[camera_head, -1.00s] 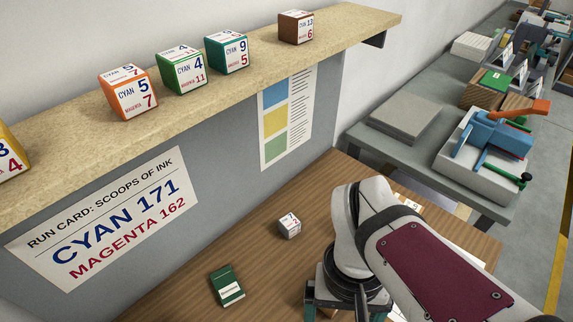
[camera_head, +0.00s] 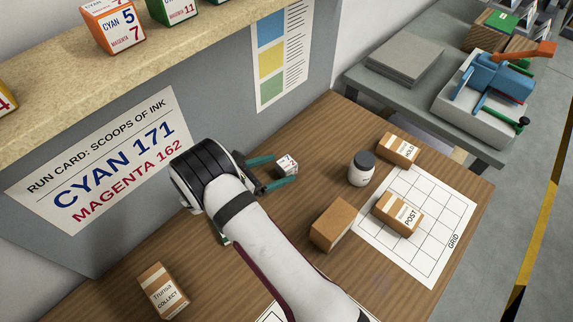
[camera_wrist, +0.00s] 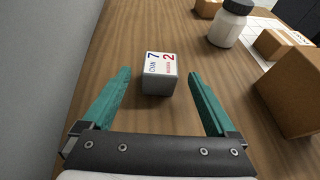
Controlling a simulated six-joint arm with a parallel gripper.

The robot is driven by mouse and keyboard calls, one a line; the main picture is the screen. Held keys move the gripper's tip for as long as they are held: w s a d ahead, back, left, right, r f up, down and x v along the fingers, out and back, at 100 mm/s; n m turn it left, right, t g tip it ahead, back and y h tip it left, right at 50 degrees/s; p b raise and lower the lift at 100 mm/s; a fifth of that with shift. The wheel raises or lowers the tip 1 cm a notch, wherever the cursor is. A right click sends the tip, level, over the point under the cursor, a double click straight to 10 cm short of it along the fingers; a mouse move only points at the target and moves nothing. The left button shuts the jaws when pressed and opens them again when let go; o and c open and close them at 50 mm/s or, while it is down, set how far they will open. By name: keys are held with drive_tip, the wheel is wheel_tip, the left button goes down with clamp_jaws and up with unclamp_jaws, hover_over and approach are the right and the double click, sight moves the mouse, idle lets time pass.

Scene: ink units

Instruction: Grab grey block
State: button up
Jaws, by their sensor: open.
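The grey block (camera_head: 287,164) is a small cube with a white printed label, standing on the wooden table near the wall. In the wrist view the block (camera_wrist: 159,80) reads 7 and 2 on top and sits ahead, roughly midway between the fingertips. My gripper (camera_head: 277,172) has two teal fingers, spread apart on either side of the block's line. In the wrist view my gripper (camera_wrist: 158,73) is open and empty, with clear gaps between each finger and the block.
A jar with a dark lid (camera_head: 361,169), a plain cardboard box (camera_head: 333,224) and labelled boxes (camera_head: 398,211) stand to the right, by the white grid sheet (camera_head: 440,208). Another box (camera_head: 162,290) lies at front left. The wall (camera_wrist: 38,70) runs close on the left.

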sight(293, 163)
drive_tip(key=x, duration=0.6)
drive_tip(key=shift+w+d, duration=0.1)
drive_tip(key=shift+d, duration=0.1)
drive_tip(key=shift+r, duration=0.1)
drive_tip(key=c, duration=1.4)
drive_tip(key=shift+c, duration=0.2)
